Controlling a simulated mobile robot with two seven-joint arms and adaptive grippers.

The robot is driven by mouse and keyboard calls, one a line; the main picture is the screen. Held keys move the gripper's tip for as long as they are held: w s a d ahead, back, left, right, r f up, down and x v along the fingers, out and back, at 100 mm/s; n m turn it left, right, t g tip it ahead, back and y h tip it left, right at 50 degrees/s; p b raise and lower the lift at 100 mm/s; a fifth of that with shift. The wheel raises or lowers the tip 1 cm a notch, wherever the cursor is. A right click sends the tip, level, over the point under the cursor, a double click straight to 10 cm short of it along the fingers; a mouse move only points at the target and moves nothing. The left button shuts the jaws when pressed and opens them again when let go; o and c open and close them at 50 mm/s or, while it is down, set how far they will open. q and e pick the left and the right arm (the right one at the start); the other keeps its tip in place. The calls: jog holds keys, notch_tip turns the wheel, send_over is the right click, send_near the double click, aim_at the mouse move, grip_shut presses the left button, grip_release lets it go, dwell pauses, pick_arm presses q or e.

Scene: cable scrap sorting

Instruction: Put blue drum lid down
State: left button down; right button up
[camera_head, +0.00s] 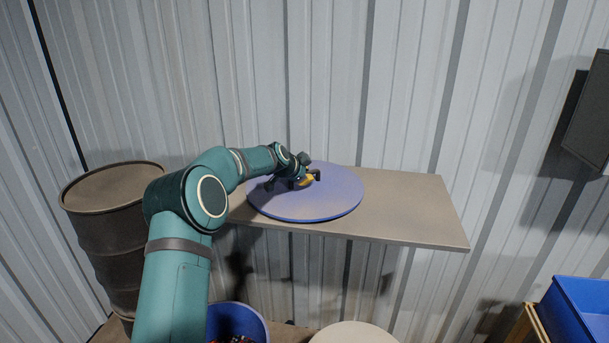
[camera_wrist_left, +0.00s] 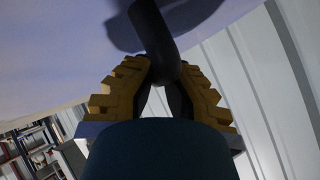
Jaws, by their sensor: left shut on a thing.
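The blue drum lid (camera_head: 325,200) is a flat, round blue-violet disc at the shelf, its left part over the shelf's left portion and its front rim slightly past the front edge. I cannot tell whether it rests on the shelf or hangs just above it. My left gripper (camera_head: 309,180) is over the lid's middle, shut on its dark handle. In the left wrist view the yellow fingers (camera_wrist_left: 164,80) close around the curved black handle (camera_wrist_left: 152,30), with the lid's surface (camera_wrist_left: 50,50) behind it. My right gripper is not in view.
The wall shelf (camera_head: 415,215) is bare to the right of the lid. A dark closed drum (camera_head: 110,240) stands at the left. An open blue drum (camera_head: 255,318) with scrap inside and a pale round top (camera_head: 352,334) are below the shelf. A blue bin (camera_head: 580,310) is at lower right.

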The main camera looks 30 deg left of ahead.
pick_arm(q)
jog(key=c, duration=1.1)
grip_release()
jog(key=shift+c, duration=0.2)
jog(key=d+b+v, duration=0.1)
jog(key=b+v, duration=0.1)
jog(key=v, duration=1)
jog(key=shift+a, duration=0.45)
